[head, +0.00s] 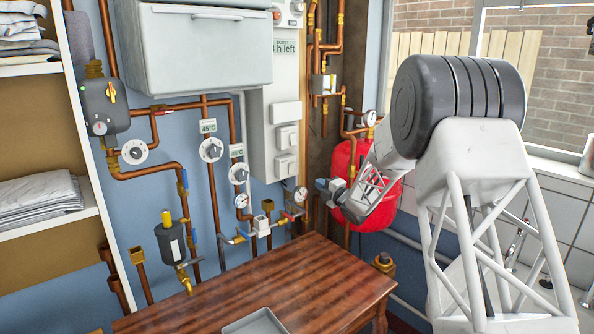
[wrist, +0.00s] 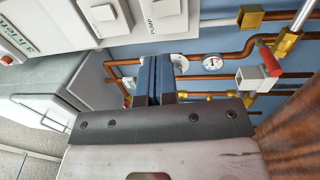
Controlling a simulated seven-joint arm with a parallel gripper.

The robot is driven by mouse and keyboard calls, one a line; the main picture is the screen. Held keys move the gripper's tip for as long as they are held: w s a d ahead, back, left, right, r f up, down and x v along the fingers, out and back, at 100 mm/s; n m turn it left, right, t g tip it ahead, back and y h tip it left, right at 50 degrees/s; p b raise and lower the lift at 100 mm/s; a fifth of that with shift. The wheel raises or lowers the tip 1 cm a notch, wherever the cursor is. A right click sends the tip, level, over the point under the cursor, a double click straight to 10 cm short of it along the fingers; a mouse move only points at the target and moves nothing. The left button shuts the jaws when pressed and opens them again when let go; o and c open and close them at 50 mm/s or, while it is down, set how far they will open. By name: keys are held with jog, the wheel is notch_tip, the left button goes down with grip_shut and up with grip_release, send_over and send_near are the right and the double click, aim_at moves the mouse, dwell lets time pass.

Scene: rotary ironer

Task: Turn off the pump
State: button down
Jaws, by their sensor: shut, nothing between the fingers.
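A label reading PUMP (wrist: 151,22) shows sideways on the white control panel (wrist: 75,35) at the top of the wrist view. It lies between two white rocker switches, one to its left (wrist: 104,20) and one to its right at the top edge (wrist: 168,7). I cannot tell the switch positions. In the head view the panel (head: 257,130) carries a column of switches, the lowest (head: 286,166) close to the pipes. My gripper (wrist: 152,62) is shut and empty, its dark blue fingers together below the label in the wrist view. In the head view my gripper (head: 325,185) is right of the panel.
A red tank (head: 378,207) stands behind my arm. Pipes with dials and valves surround the panel, including a red-handled valve (wrist: 268,60) and a gauge (wrist: 212,63). A wooden table (head: 265,285) lies below, mostly clear, with a grey tray (head: 255,322) at the front.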

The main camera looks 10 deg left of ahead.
jog(key=shift+w+a, duration=0.1)
dwell(0.4)
send_near(293, 166)
jog(key=x, duration=0.5)
jog(key=shift+w+a, duration=0.1)
jog(key=shift+x, duration=1.15)
jog(key=shift+w+a+r, duration=0.1)
dwell(0.3)
jog(key=r+v, duration=0.3)
jog(key=v, duration=1)
jog(key=shift+s+d, duration=0.4)
jog(key=shift+r, duration=0.15)
jog(key=shift+r, duration=0.1)
